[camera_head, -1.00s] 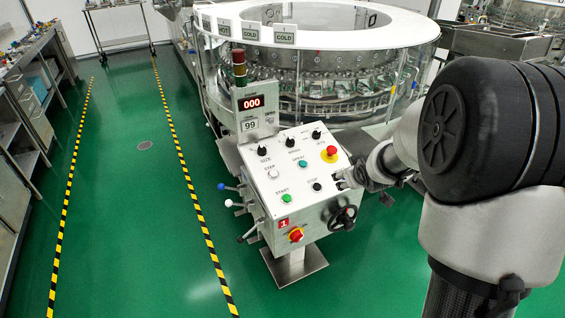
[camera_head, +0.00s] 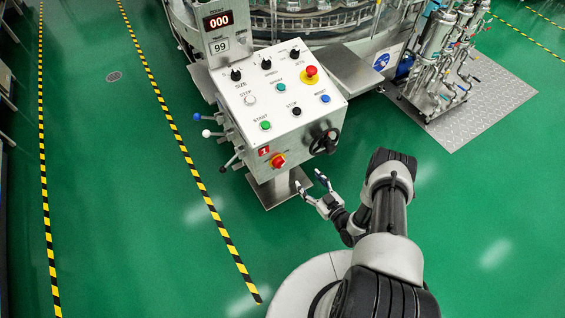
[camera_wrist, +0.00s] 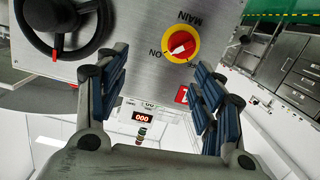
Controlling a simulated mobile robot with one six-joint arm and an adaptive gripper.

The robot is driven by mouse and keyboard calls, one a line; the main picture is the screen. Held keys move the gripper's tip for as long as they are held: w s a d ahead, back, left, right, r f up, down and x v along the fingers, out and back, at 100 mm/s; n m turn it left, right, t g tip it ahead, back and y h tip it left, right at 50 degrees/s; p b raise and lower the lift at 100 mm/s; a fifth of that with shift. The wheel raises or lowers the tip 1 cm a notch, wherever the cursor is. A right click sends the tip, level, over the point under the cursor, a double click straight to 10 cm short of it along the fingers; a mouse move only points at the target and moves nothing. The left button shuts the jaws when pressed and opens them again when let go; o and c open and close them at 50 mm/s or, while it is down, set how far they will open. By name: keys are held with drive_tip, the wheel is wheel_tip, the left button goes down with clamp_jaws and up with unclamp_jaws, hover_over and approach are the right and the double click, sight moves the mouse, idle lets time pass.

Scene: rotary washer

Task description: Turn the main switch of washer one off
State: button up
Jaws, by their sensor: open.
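The main switch (camera_head: 278,161) is a red knob on a yellow ring, low on the front of the washer's control box (camera_head: 240,140), beside a red "1" label (camera_head: 264,150). In the wrist view the scene is upside down. The switch (camera_wrist: 181,44) shows there with "MAIN" and "ON" lettering, and a pale mark on the knob seems to lean toward "ON". A finger partly covers the other lettering. My gripper (camera_head: 311,187) is open and empty in front of the box, below and right of the switch. Its fingers (camera_wrist: 161,80) appear apart, without visible contact with the switch.
A black handwheel (camera_head: 325,142) projects from the box right of the switch. Several levers (camera_head: 206,133) stick out on its left side. Buttons and knobs fill the sloped top. Green floor in front is clear. A pump unit (camera_head: 440,60) stands at the back right.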

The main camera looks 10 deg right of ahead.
drive_tip(key=m+t, duration=0.1)
drive_tip(key=t, duration=0.1)
approach(282, 165)
drive_tip(key=b+x, duration=0.2)
drive_tip(key=x, duration=0.7)
drive_tip(key=shift+w+a+f, duration=0.1)
drive_tip(key=shift+w+a, duration=0.1)
drive_tip(key=shift+w, duration=0.05)
drive_tip(key=shift+c, duration=0.3)
drive_tip(key=c, duration=1)
